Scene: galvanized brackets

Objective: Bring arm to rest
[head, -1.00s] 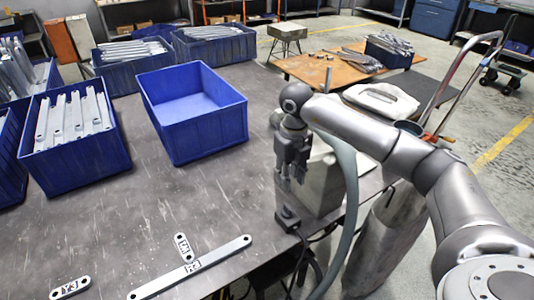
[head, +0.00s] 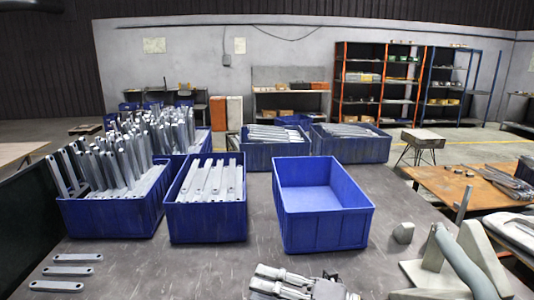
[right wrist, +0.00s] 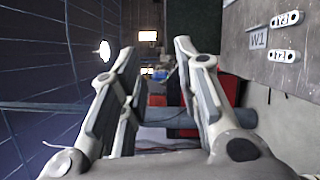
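My right gripper (head: 262,281) shows at the bottom edge of the head view, its fingers pointing left above the front of the table. In the right wrist view its two fingers (right wrist: 155,70) stand wide apart with nothing between them, so it is open and empty. Most of my right arm is out of the head view. My left gripper is not in view. The grey table (head: 180,272) carries a row of flat galvanized brackets (head: 65,271) at front left. Two small brackets (right wrist: 284,56) also show at the top right of the right wrist view.
An empty blue bin (head: 322,243) stands mid-table. A blue bin of brackets (head: 206,223) and a fuller one (head: 112,219) stand to its left, with two more behind. A wooden table (head: 450,187) is at right.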

